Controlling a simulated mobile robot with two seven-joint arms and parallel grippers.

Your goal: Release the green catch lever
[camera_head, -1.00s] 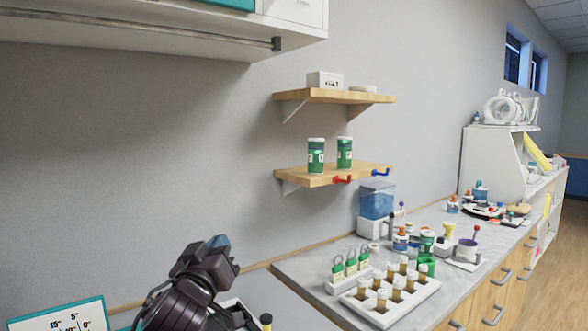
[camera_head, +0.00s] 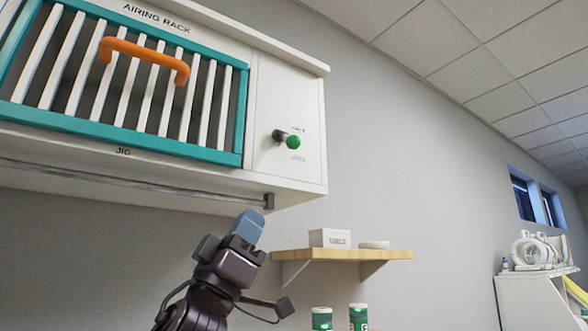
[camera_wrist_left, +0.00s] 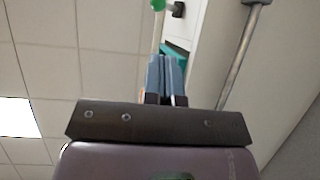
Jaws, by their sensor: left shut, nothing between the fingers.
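The green catch lever (camera_head: 293,142) is a round green knob on a dark stub. It sits on the white right-hand panel of the airing rack cabinet, with small unreadable labels above and below it. It also shows at the top of the left wrist view (camera_wrist_left: 158,5). My left gripper (camera_head: 246,228) is below the cabinet's underside, lower left of the lever and apart from it. Its blue fingers (camera_wrist_left: 166,76) are closed together and empty. My right gripper is in neither view.
The airing rack (camera_head: 243,125) has a teal frame, white slats and an orange handle (camera_head: 145,53). A metal rail (camera_head: 130,185) runs under the cabinet, close to my left fingers. A wooden shelf (camera_head: 385,255) holds a white box at right. The space before the lever is clear.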

